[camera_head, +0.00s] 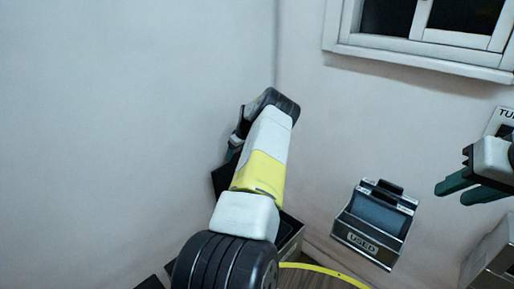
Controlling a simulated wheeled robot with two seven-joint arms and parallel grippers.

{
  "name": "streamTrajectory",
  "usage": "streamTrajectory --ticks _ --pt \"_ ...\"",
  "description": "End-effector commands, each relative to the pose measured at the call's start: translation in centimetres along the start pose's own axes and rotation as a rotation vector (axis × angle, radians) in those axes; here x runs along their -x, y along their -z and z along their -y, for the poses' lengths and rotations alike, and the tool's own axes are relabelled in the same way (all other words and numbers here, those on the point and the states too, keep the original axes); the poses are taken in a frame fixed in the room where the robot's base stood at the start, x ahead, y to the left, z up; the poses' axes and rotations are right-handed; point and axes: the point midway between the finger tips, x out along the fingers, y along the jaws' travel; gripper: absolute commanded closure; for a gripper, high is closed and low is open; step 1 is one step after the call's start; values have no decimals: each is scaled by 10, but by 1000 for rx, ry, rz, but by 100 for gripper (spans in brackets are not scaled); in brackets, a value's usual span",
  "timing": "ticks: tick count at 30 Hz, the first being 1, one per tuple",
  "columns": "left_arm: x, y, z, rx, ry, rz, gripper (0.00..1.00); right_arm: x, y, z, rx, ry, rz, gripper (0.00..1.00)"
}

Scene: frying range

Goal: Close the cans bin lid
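A dark box (291,238), which may be the cans bin, stands low in the corner, mostly hidden behind my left arm. A dark panel (221,181) shows left of the arm; it may be the raised lid, but I cannot tell. My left gripper (236,142) is at the far end of the arm, above that panel and mostly hidden by the wrist. I cannot see whether it touches anything. My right gripper (466,190) is at the right edge, with dark green fingers apart and nothing seen between them. No cans label shows.
A metal holder marked USED (363,243) is at the right wall. A window (430,45) is above it. A grey metal box (490,262) is at the lower right, and a yellow curved band (325,270) is near the floor. The left wall is bare.

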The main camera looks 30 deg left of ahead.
Motion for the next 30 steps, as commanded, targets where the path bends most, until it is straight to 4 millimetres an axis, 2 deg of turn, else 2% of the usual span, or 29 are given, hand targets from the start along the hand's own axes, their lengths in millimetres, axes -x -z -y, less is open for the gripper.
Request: streamTrajectory --ticks 1,6,11,17,23,30 --pt "0 0 0 0 0 0 66 0 0 0 0 0 0 68" --pt "0 0 0 0 0 0 100 0 0 0 0 0 0 68" --pt "1 -2 0 0 0 -3 100 0 0 0 0 0 0 68" --pt "7 -14 -1 -4 0 -37 100 0 0 0 0 0 0 68" --pt "18 -40 -1 -6 1 -113 100 0 0 0 0 0 0 68" --pt "31 -86 -1 -10 1 -248 100 0 0 0 0 0 0 68"
